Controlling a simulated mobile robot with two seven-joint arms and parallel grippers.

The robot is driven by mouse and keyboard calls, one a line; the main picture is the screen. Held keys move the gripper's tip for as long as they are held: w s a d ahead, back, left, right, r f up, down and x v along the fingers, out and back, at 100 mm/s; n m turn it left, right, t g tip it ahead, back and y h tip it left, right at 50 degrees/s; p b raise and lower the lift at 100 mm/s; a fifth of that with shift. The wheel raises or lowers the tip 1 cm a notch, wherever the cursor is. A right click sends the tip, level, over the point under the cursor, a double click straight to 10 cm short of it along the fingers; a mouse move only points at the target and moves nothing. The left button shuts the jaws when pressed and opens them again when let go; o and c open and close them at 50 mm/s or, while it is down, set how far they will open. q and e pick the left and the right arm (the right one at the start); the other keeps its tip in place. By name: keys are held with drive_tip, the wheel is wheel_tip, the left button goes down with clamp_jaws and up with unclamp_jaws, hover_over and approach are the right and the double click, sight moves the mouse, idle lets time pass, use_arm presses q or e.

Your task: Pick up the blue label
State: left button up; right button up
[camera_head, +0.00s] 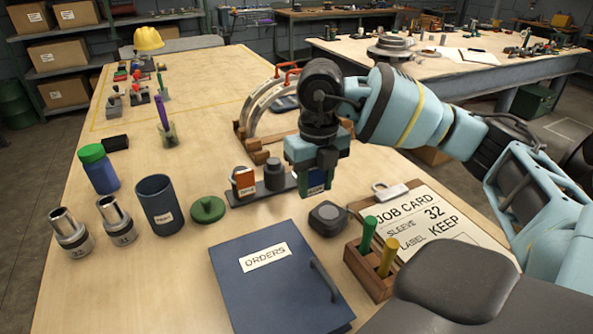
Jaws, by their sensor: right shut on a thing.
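My right gripper (316,184) points down over the right end of a low dark rack (245,198). An orange label (244,183) and a dark grey knobbed piece (274,174) stand on the rack to the left. The job card (430,222) reads sleeve 32, label KEEP. My left gripper is not in view.
A blue ORDERS binder (265,285) lies in front. A wooden holder (368,270) with green and yellow pegs stands right of it. A dark rounded block (328,218) sits near the gripper. Metal sleeves 32 (72,232) and 31 (117,221) and a dark cup (159,205) stand left.

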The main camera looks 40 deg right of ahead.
drive_tip(key=s, duration=0.3)
drive_tip(key=shift+s+r, duration=0.15)
drive_tip(key=shift+s, duration=0.2)
drive_tip(key=shift+s+r, duration=0.1)
drive_tip(key=shift+s, duration=0.4)
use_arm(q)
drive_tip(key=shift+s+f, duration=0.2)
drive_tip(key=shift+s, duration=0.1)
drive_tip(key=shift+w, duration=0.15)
